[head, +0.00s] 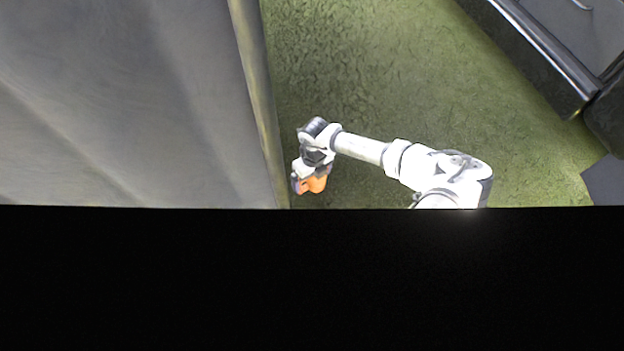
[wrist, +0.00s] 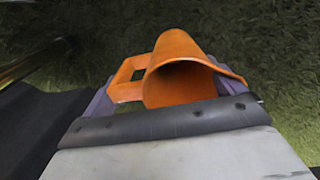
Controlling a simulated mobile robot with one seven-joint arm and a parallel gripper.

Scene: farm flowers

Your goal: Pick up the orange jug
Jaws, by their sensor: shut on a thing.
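The orange jug (wrist: 182,78) is in my gripper, close in front of the wrist camera. Its open mouth faces the camera, and its square handle (wrist: 128,80) sticks out to the left. My gripper (wrist: 172,100) is shut on the jug, with a purple finger on each side of it. In the head view the jug (head: 313,184) shows as a small orange shape below the end of my white arm. My gripper (head: 310,175) is around it there, partly hidden by the wrist. The jug appears held above the green floor, clear of visible supports.
A large grey surface with a tan edge (head: 258,95) lies just left of my gripper. Green, grass-like floor (head: 400,80) is open behind the arm. A dark unit with a metal rail (head: 545,45) stands at the upper right. Black fills the lower head view.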

